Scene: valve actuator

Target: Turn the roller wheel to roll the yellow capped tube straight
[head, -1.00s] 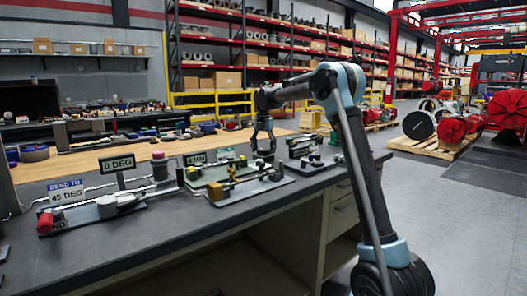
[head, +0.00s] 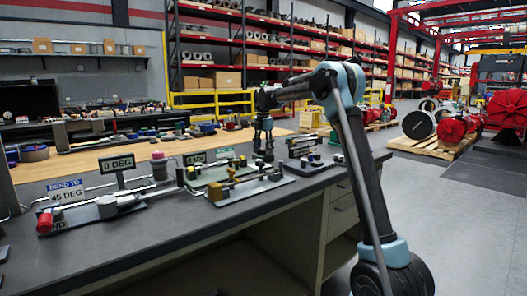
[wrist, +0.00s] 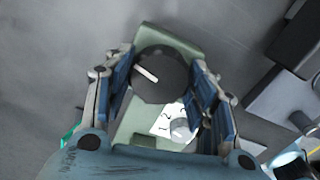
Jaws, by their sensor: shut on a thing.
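In the wrist view a dark round wheel (wrist: 160,82) with a white line across its top sits on a pale green plate (wrist: 186,44); I take it for the roller wheel. My gripper (wrist: 163,68) has one finger on each side of the wheel and is shut on it. In the head view my gripper (head: 263,152) is low over the bench's far part, and the wheel is too small to make out. A yellow block (head: 222,191) lies on a grey plate nearer the front; I cannot tell which part is the yellow capped tube.
A white marked dial with a grey knob (wrist: 180,129) sits close to the right finger. Other fixtures crowd the right of the wrist view. On the bench (head: 150,245) stand a 0 DEG sign (head: 117,163) and a red-ended bending fixture (head: 45,222). The bench's front strip is clear.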

